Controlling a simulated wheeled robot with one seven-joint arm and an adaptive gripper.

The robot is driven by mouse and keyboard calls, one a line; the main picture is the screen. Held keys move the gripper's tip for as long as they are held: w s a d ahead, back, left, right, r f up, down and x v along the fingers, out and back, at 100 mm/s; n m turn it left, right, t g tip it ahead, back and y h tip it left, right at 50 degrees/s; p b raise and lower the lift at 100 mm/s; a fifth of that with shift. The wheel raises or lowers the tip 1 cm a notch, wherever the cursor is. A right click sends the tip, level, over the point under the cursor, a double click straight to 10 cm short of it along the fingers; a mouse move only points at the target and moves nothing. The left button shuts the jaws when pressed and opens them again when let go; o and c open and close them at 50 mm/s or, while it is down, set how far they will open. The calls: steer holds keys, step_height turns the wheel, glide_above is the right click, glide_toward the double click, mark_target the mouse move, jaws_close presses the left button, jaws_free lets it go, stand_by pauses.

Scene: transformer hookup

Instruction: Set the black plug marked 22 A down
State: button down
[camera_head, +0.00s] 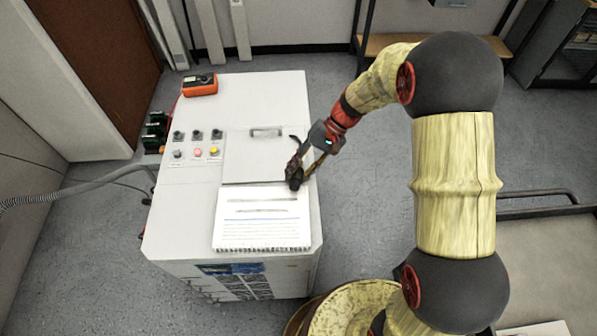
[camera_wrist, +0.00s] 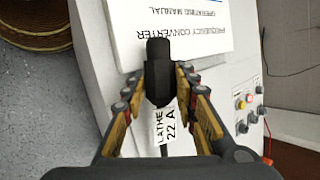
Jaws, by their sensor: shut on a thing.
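The black plug (camera_wrist: 158,75) sits between the two fingers of my gripper (camera_wrist: 159,92) in the wrist view. Its white tag (camera_wrist: 165,127) reads LATHE 22 A. My gripper is shut on the plug. The plug is a small dark shape (camera_head: 294,180) there. I cannot tell whether it touches the surface below.
An orange meter (camera_head: 200,85) lies at the cabinet's far left corner. Knobs and coloured buttons (camera_head: 198,152) sit on the left of the top. Green-black connectors (camera_head: 155,132) and a grey hose (camera_head: 75,190) are beyond its left side. The far right of the top is clear.

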steer(key=shift+f, duration=0.4)
steer(key=shift+f+b, duration=0.25)
steer(key=shift+b, duration=0.05)
steer(key=c, duration=1.7)
jaws_free()
steer(key=shift+r, duration=0.15)
